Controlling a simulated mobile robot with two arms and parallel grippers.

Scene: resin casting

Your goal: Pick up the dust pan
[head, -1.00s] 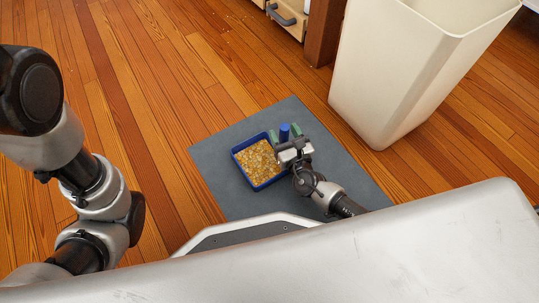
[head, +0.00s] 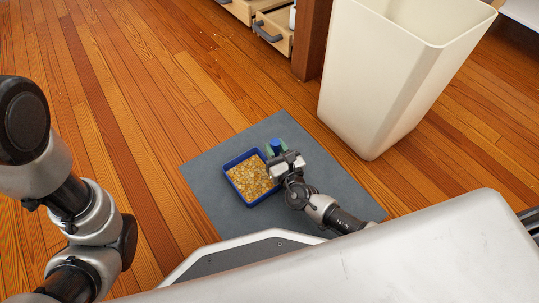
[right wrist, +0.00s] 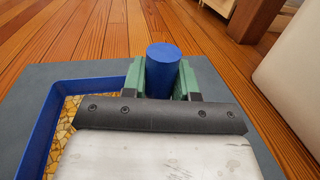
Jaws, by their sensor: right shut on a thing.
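The dust pan (head: 229,164) is a blue square tray with a short blue upright handle (right wrist: 163,66). Its pan is filled with yellow-brown bits (head: 250,180). It is on or just above a grey mat (head: 205,185) on the floor; I cannot tell which. My right gripper (head: 276,153) is shut on the handle, one green finger pad on each side of it, as the right wrist view (right wrist: 164,78) shows. The handle's lower part is hidden behind the gripper. My left arm (head: 90,215) is at the left of the head view; its gripper is out of view.
A tall cream bin (head: 365,95) stands right of the mat. Behind it are a wooden post (head: 313,40) and an open drawer (head: 274,30) with a grey handle. The wooden floor left of the mat is mostly clear, with a few crumbs farther back.

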